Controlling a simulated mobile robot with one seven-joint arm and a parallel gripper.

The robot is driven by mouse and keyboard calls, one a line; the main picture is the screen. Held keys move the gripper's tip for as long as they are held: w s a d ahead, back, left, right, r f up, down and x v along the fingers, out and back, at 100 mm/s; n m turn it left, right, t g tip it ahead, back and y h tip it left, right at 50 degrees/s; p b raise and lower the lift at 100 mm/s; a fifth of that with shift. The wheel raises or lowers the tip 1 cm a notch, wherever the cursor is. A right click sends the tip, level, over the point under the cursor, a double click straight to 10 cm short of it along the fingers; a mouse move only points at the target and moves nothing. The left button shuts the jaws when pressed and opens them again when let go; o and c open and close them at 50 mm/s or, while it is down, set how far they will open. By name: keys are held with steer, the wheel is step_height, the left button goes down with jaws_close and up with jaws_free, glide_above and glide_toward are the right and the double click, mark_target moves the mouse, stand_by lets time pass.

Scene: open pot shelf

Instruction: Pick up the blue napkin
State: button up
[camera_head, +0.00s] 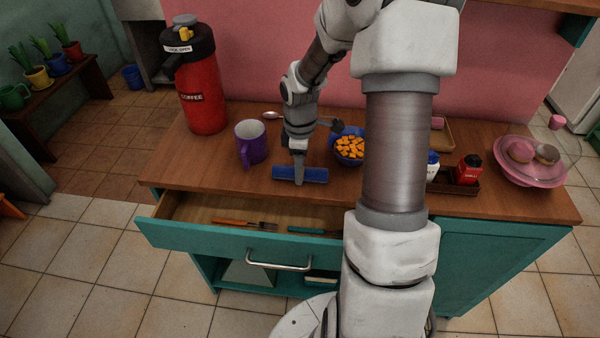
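The blue napkin (316,175) looks like a narrow blue strip with a greyish near edge, at the front of the wooden counter above the open drawer. My gripper (298,176) points down at the napkin's middle, and a grey finger overlaps it in the picture. Only one finger shows clearly; the other is hidden. I cannot tell whether the fingers are open or shut on the napkin, or whether the napkin is lifted off the counter.
A purple mug (251,143) stands left of my gripper, and a blue bowl of orange cubes (350,148) stands to its right. A red coffee flask (203,100) is at the back left. The drawer (205,208) is open, with cutlery inside.

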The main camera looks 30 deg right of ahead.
jaws_close()
steer(key=shift+r, duration=0.15)
